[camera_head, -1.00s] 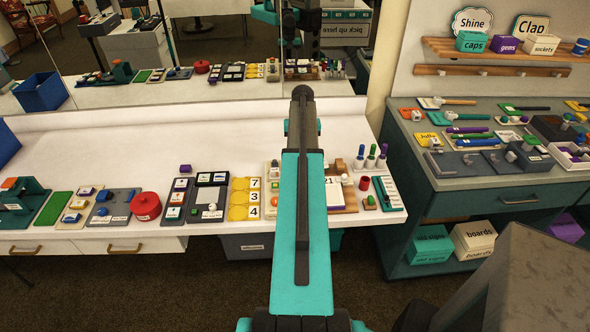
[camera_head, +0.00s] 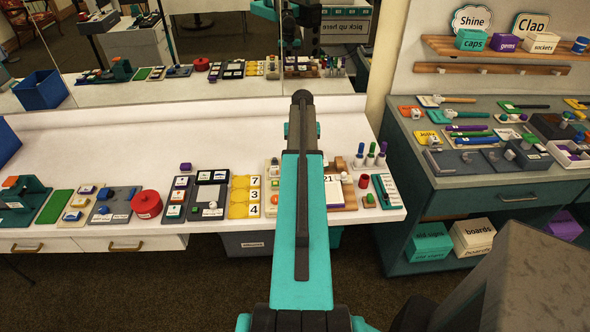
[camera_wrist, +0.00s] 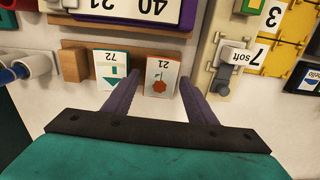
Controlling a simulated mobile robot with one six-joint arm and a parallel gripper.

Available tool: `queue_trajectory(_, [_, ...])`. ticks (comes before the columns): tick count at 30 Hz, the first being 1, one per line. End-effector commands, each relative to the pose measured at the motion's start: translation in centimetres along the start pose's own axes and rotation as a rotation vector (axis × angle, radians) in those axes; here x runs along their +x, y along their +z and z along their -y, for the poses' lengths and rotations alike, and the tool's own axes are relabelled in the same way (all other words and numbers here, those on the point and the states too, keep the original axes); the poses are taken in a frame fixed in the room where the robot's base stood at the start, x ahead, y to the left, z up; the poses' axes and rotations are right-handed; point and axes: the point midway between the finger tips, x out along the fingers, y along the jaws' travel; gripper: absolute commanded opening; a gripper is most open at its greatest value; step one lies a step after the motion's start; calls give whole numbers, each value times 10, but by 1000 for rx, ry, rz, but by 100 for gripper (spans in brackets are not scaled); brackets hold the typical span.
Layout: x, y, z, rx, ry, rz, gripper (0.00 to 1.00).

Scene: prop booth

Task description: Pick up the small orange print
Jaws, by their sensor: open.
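The small orange print (camera_wrist: 161,78) is a white card with an orange figure and the number 21, in the middle of the wrist view. My gripper (camera_wrist: 160,80) is open, with one dark finger on each side of this print. Whether the fingers touch it, I cannot tell. A similar print with a teal arrow and the number 72 (camera_wrist: 111,71) is just left of it, by the left finger. Both are at a wooden strip (camera_wrist: 140,55). In the head view my arm covers the middle of the table, and I cannot make out the orange print there.
A white piece numbered 40 and 21 (camera_wrist: 155,8) lies beyond the strip. A grey clamp-like piece (camera_wrist: 232,60) and yellow number plates (camera_wrist: 275,70) are at the right. A dark side bench (camera_head: 480,182) holds many small things.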

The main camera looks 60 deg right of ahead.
Motion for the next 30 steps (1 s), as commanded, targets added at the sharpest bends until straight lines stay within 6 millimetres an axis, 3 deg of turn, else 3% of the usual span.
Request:
queue_trajectory(26, [5,0,1,-1,0,0,52])
queue_trajectory(30, [5,0,1,-1,0,0,33])
